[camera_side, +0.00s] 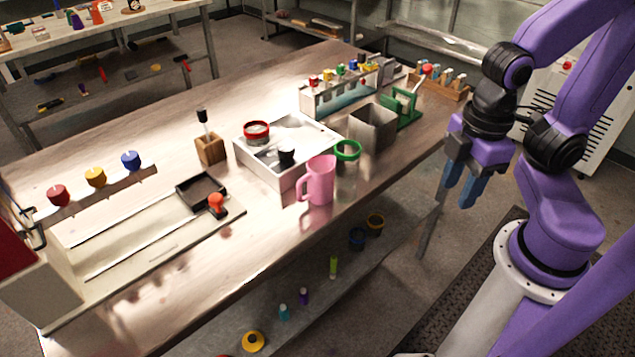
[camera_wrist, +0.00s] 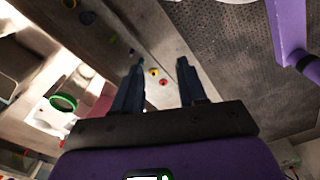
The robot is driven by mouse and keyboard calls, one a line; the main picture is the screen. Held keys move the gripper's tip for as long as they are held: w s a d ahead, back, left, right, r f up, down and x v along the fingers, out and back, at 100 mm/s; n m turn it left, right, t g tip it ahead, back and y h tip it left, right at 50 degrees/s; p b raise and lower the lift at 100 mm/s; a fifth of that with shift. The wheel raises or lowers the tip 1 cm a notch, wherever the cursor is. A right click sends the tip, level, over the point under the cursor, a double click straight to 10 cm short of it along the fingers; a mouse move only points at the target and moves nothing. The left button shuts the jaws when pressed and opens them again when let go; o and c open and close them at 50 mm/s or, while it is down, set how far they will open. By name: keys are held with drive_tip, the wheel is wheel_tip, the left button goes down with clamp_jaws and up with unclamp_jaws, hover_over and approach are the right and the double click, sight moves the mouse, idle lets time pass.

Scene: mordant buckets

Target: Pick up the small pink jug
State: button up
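The small pink jug (camera_side: 319,181) stands upright on the metal table near its front edge, with its handle toward the left. In the wrist view a pink patch (camera_wrist: 101,108) that looks like the jug shows partly behind my gripper's left finger. My gripper (camera_side: 463,190) hangs off the table's right front side, well to the right of the jug and apart from it. Its two blue fingers are spread with nothing between them, as the wrist view (camera_wrist: 158,82) also shows.
A green-rimmed jar (camera_side: 347,157) stands close right of the jug, and a grey square bin (camera_side: 373,128) behind it. A white tray (camera_side: 243,155) with containers is behind the jug. A red-knobbed stamp (camera_side: 217,204) lies left. The table front beside the jug is clear.

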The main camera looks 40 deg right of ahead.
wheel_tip(320, 180, up, 5)
drive_tip(key=n, duration=0.5)
hover_over(301, 202)
drive_tip(key=f, duration=1.7)
drive_tip(key=shift+w+d, duration=0.25)
drive_tip(key=shift+r, duration=0.1)
clamp_jaws()
